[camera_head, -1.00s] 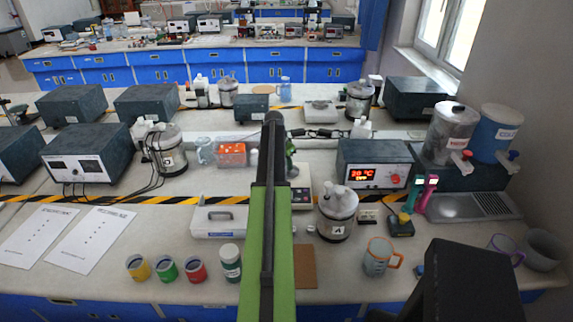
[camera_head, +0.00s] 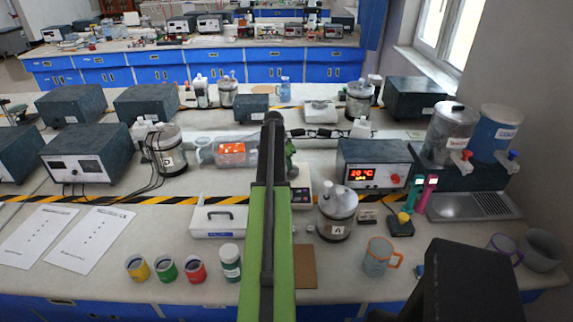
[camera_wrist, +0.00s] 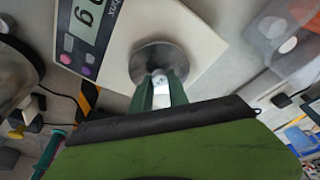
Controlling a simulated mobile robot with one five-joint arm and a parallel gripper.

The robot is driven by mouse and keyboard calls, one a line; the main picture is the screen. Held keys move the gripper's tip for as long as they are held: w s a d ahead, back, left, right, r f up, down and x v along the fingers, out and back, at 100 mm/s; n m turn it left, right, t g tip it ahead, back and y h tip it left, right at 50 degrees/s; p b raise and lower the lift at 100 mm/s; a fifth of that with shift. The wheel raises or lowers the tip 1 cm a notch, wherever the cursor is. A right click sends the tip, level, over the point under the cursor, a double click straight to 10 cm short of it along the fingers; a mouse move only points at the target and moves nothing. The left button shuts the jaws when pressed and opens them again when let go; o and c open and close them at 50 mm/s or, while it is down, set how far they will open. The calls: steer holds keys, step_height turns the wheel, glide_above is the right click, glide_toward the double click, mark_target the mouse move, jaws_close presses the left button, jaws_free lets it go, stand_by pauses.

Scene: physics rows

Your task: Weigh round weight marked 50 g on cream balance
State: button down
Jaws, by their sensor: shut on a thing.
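The cream balance (camera_wrist: 196,35) fills the upper middle of the wrist view, with its round metal pan (camera_wrist: 148,58) and a lit display (camera_wrist: 84,18) that seems to read 0 g. In the head view the cream balance (camera_head: 301,190) is partly hidden behind my arm. My gripper (camera_wrist: 160,86) is shut on a small shiny metal piece (camera_wrist: 159,77), apparently the round weight, over the near part of the pan. Its 50 g mark is not readable. I cannot tell whether the weight touches the pan. In the head view my arm mostly hides the gripper.
A red-display unit (camera_head: 374,172) and a metal vessel marked A (camera_head: 337,215) stand right of the balance. Colored pots (camera_head: 167,269) and an orange-handled beaker (camera_head: 378,258) stand near the front edge.

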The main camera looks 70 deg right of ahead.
steer(key=shift+f, duration=0.35)
steer(key=c, duration=1.2)
jaws_free()
steer(key=shift+o, duration=0.2)
steer(key=shift+o, duration=1.4)
steer(key=shift+r, duration=0.15)
step_height(320, 180, up, 8)
steer(key=p, duration=0.7)
steer(key=shift+p, duration=0.35)
steer(key=shift+s, duration=0.1)
